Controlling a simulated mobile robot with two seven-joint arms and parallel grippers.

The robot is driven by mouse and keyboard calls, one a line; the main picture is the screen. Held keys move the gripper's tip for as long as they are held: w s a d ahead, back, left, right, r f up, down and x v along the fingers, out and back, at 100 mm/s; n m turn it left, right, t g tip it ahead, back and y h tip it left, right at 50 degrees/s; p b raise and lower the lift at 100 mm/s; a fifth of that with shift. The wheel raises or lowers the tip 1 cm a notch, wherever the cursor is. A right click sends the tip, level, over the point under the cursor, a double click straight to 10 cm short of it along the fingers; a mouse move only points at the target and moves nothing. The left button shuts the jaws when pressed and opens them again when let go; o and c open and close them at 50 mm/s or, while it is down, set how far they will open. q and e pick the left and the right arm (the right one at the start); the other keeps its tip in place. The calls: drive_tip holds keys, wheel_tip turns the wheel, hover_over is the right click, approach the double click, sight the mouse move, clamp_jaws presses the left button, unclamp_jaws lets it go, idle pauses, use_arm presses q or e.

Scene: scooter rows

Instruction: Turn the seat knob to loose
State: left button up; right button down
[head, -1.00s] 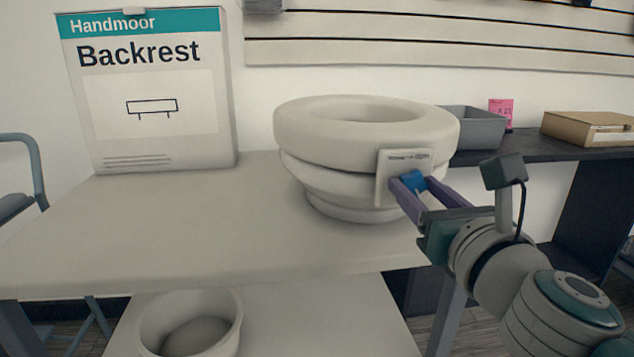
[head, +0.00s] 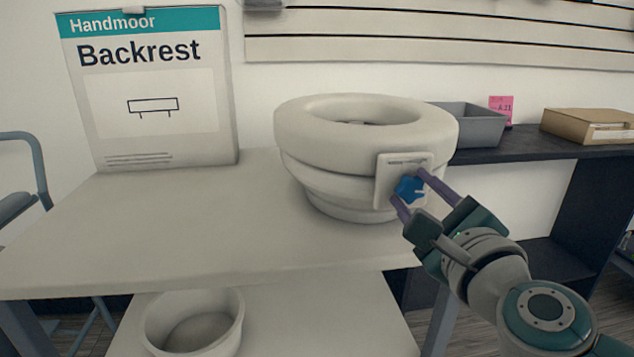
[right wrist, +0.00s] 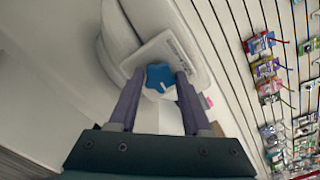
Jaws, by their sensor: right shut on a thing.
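The seat (head: 300,135) is a thick cream ring on a stepped base, standing on the table. A pale plate with small print (head: 389,180) is on its front right side. The blue seat knob (head: 409,188) is star-shaped, with a white mark, and sits on this plate. My right gripper (head: 411,190) has its purple fingers on either side of the knob, shut on it. In the right wrist view the knob (right wrist: 160,77) lies between the two fingertips. The print on the plate is too small to read. My left gripper is not in view.
A Backrest box (head: 150,100) stands at the table's back left. The cream table top (head: 150,235) is clear in front. A white tub (head: 193,322) is on the shelf below. A grey bin (head: 475,127) and a cardboard box (head: 590,127) are on the dark shelf behind.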

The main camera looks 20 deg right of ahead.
drive_tip(key=n+p, duration=0.2)
drive_tip(key=n, duration=0.4)
drive_tip(key=shift+r, duration=0.1)
drive_tip(key=n+p, duration=0.1)
drive_tip(key=n, duration=0.3)
drive_tip(key=shift+n, duration=0.5)
drive_tip(key=shift+p, duration=0.3)
drive_tip(key=shift+c, duration=1.7)
unclamp_jaws()
